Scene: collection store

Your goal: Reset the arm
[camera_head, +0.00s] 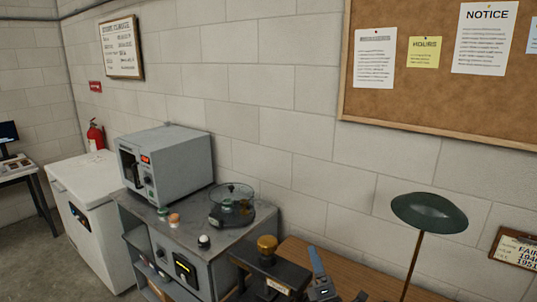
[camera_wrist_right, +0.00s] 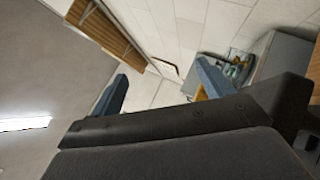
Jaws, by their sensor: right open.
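My right gripper (camera_head: 320,276) shows at the bottom edge of the head view, with a blue finger pointing up in front of the wooden table. The rest of that arm is mostly cut off by the frame. In the right wrist view, the gripper (camera_wrist_right: 160,86) has its two blue fingers set wide apart, with nothing between them. My left gripper is not in the head view.
A green lamp (camera_head: 430,213) rises at right from the wooden table (camera_head: 300,252). A grey cabinet (camera_head: 195,237) bears a grey oven-like box (camera_head: 175,160) and a glass-topped round device (camera_head: 231,206).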

